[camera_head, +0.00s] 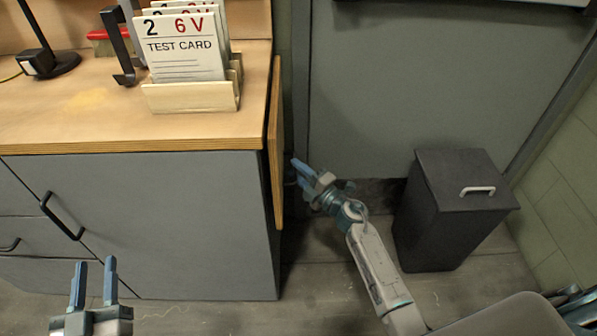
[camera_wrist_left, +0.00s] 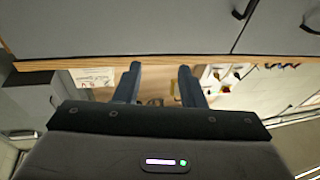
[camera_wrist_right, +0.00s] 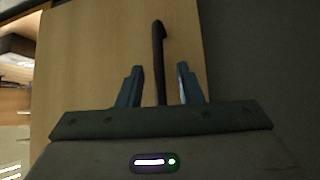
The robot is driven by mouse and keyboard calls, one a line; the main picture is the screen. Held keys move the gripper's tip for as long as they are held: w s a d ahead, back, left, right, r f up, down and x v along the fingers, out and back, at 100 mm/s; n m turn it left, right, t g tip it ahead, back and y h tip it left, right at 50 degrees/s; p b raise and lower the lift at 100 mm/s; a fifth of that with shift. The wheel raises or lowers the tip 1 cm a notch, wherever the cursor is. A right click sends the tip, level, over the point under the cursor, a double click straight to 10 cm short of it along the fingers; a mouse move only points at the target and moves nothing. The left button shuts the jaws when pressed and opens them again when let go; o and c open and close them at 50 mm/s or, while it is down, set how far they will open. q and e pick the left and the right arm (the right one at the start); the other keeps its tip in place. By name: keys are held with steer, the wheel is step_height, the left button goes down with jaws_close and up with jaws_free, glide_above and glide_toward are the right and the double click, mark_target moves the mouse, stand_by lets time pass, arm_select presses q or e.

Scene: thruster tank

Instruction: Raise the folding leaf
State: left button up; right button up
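The folding leaf (camera_head: 276,145) is a wooden panel hanging down at the right end of the workbench (camera_head: 262,88). In the right wrist view the leaf (camera_wrist_right: 95,60) fills the middle, and a thin dark bar (camera_wrist_right: 158,45) with a hooked end stands in front of it. My right gripper (camera_head: 300,170) is beside the outer face of the leaf. In its wrist view its fingers (camera_wrist_right: 161,83) are open on either side of the dark bar; I cannot tell whether they touch it. My left gripper (camera_head: 93,268) is open and empty in front of the cabinet doors.
A rack of test cards (camera_head: 190,97) stands on the bench near its right edge, with a lamp base (camera_head: 50,65) further left. A dark lidded bin (camera_head: 450,215) stands on the floor right of my right arm. Floor between cabinet and bin is narrow.

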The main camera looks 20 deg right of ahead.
steer(key=shift+c, duration=0.2)
jaws_close()
